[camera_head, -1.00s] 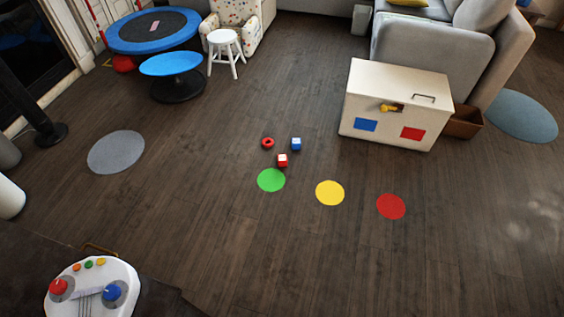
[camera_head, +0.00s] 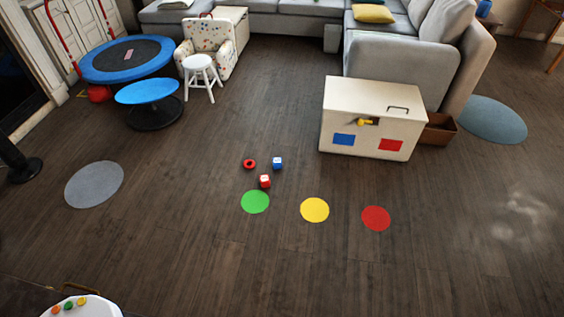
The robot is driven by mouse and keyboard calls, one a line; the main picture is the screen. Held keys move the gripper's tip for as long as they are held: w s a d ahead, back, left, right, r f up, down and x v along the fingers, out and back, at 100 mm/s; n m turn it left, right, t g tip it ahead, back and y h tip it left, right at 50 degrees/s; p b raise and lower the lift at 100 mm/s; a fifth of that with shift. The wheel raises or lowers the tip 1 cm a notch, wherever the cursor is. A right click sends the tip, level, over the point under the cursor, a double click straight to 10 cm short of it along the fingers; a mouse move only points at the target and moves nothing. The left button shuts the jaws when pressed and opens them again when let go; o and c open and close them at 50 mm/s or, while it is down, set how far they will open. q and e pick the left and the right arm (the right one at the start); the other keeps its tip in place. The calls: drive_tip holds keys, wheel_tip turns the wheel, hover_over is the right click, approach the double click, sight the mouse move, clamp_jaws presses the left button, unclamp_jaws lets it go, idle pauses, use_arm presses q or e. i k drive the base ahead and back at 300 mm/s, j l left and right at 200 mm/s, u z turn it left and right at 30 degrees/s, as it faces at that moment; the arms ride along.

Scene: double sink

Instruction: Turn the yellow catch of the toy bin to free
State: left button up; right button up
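The toy bin (camera_head: 372,118) is a cream box with a lid, a dark handle on top, and a blue and a red square on its front. It stands on the wooden floor at the right, in front of the grey sofa. Its yellow catch (camera_head: 366,121) sits at the upper front, just under the lid edge. The catch is small here, and I cannot tell its exact turn. Neither of my grippers is in view.
Flat green (camera_head: 255,202), yellow (camera_head: 314,210) and red (camera_head: 376,218) discs lie nearer. A brown box (camera_head: 437,129) stands right of the bin. Floor before the bin is clear.

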sight(361, 122)
drive_tip(key=i+l, duration=0.15)
drive_tip(key=i, duration=0.25)
drive_tip(key=i+l, duration=0.2)
drive_tip(key=i, duration=0.25)
